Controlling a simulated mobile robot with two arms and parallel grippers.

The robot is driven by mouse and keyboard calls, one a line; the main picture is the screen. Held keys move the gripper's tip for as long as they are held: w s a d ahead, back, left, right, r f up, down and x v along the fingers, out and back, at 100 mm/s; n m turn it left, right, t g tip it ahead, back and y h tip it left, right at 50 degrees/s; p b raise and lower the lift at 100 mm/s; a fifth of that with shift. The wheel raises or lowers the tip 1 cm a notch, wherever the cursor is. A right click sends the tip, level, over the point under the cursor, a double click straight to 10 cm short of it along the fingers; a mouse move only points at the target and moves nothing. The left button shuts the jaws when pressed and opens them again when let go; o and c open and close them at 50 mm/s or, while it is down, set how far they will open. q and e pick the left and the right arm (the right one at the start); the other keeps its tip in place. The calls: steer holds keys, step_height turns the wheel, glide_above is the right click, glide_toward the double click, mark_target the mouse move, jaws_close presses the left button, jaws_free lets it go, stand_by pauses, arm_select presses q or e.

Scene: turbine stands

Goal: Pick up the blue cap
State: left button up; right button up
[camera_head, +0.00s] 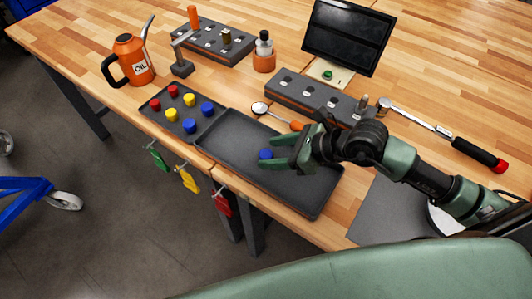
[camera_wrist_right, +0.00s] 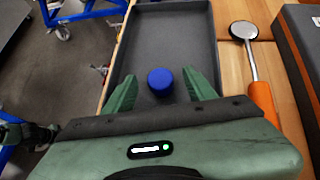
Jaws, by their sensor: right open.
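A blue cap (camera_head: 265,154) sits in the large dark grey tray (camera_head: 233,127) on the workbench. In the right wrist view the blue cap (camera_wrist_right: 160,81) stands between the tips of my right gripper's two green fingers, with a gap on each side. My right gripper (camera_head: 277,153) is open over the tray in the head view, its fingers reaching left toward the cap. It also shows in the right wrist view (camera_wrist_right: 161,88). My left gripper is not in the head view; a dark green arm part shows at the left edge of the right wrist view.
A smaller tray (camera_head: 180,118) holds several red, yellow and blue caps. An inspection mirror with an orange handle (camera_head: 296,126) lies behind the large tray. An oil can (camera_head: 133,60), a dark block (camera_head: 310,96), a screen (camera_head: 348,35) and a torque wrench (camera_head: 440,130) stand around.

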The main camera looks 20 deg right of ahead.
mark_target(266, 154)
steer(key=shift+x, duration=1.55)
steer(key=shift+d, duration=0.1)
jaws_close()
steer(key=shift+s, duration=0.1)
